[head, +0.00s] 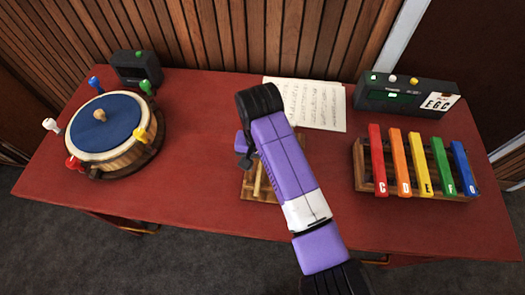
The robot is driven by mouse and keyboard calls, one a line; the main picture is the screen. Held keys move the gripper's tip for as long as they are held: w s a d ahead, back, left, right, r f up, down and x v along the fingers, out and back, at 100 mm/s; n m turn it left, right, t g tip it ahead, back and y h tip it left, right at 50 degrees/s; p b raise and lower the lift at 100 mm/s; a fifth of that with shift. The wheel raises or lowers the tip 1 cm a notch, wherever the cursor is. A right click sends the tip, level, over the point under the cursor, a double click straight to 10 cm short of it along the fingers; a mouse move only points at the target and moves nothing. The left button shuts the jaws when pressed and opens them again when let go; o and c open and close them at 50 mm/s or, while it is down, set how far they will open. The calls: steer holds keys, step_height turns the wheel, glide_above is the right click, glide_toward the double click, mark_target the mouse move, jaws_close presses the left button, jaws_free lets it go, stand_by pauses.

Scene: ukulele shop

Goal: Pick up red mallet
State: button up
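No whole red mallet can be made out. A small red knob (72,162) shows at the lower left of the round drum (100,122); I cannot tell whether it is a mallet head. A wooden rack (250,185) stands at the table's middle, largely covered by my purple arm, with a light wooden stick (257,180) showing in it. My gripper (243,152) is over the rack, mostly hidden behind the arm; its fingers cannot be seen clearly.
A xylophone with coloured bars (421,164) stands at the right, a dark device (405,97) behind it. Sheet music (318,105) lies at the back. A small dark box (136,69) is at the back left. The red table (190,185) is clear between drum and rack.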

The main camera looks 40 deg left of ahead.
jaws_close()
